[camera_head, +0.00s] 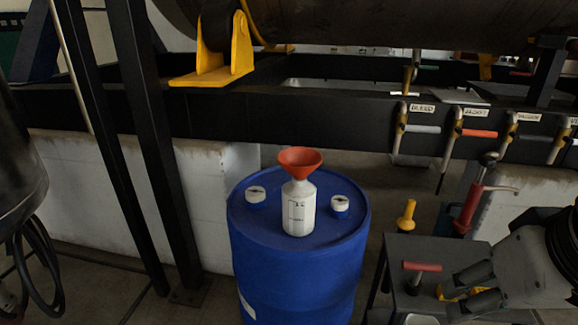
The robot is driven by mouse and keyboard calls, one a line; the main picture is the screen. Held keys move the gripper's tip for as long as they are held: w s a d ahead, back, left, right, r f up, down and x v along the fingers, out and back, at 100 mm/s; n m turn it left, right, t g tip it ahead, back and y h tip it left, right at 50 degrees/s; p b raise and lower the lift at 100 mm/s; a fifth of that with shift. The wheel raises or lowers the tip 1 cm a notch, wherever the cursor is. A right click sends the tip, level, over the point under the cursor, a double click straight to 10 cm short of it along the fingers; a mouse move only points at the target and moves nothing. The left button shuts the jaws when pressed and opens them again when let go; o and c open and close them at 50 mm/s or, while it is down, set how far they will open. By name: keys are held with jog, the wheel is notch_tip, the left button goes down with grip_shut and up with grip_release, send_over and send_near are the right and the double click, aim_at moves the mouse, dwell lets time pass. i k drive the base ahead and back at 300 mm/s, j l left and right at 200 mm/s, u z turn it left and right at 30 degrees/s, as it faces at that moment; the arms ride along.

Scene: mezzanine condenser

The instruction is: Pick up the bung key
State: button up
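My gripper (456,293) reaches in from the right, low over the dark cart top, its two dark fingers apart and pointing left. A small yellow piece (450,292) shows between and just beyond the fingertips, partly hidden by them; I cannot tell whether they touch it. A T-shaped tool with a red handle (421,266) stands on the cart just left of the fingers, clear of them. I cannot tell for certain which of these two is the bung key. The blue drum (295,265) stands left of the cart, with two white-topped bungs (256,194) on its lid.
A white bottle (299,208) with a red funnel (300,160) stands on the drum. A yellow-handled tool (406,216) and a red hand pump (468,210) stand at the cart's back. A dark beam with labelled valve levers (478,134) runs behind.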

aim_at(420, 267)
jog(key=i+l+z, duration=0.2)
jog(key=z, duration=0.15)
jog(key=i+l+z, duration=0.15)
jog(key=z, duration=0.2)
jog(key=i+j, duration=0.05)
